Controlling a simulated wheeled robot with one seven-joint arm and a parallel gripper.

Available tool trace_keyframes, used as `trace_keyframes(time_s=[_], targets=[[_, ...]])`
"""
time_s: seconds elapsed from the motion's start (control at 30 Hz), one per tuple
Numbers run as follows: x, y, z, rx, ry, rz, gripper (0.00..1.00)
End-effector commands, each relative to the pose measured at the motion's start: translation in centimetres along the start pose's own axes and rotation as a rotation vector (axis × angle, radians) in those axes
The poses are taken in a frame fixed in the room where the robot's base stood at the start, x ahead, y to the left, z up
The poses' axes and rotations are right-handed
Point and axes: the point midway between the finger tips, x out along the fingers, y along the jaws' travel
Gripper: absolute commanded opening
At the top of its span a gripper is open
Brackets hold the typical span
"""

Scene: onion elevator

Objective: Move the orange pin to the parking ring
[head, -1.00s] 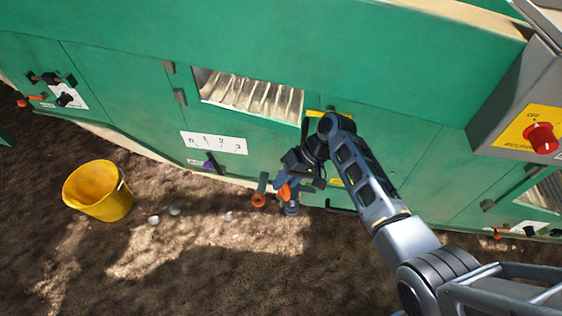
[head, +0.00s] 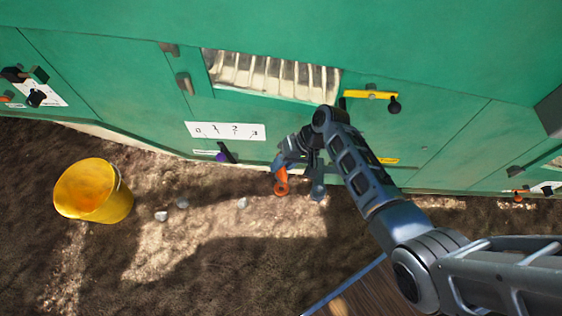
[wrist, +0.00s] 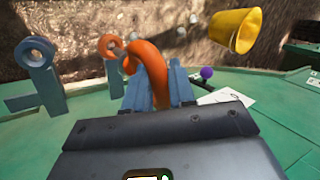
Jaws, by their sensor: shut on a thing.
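My gripper (wrist: 157,85) is shut on the orange pin (wrist: 152,62), whose thick curved loop rises above the fingers in the wrist view. An orange ring (wrist: 109,45), apparently the parking ring, stands on a blue-grey post just left of the pin there. The pin's loop overlaps it in the picture; I cannot tell if they touch. Another blue-grey bracket with a ring end (wrist: 38,52) stands further left. In the head view the gripper (head: 284,166) is low by the green panel, just above the orange ring (head: 281,188). The pin's shaft is hidden.
The green machine wall (head: 440,150) runs behind the arm. A yellow bucket (head: 93,190) and several pale lumps are on open soil.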

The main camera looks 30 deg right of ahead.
Motion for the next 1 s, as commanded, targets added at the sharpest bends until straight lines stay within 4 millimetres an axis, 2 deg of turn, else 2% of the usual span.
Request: trace_keyframes(time_s=[1.0], targets=[[2.9,1.9,0.0,-0.001,-0.001,-0.001,0.0]])
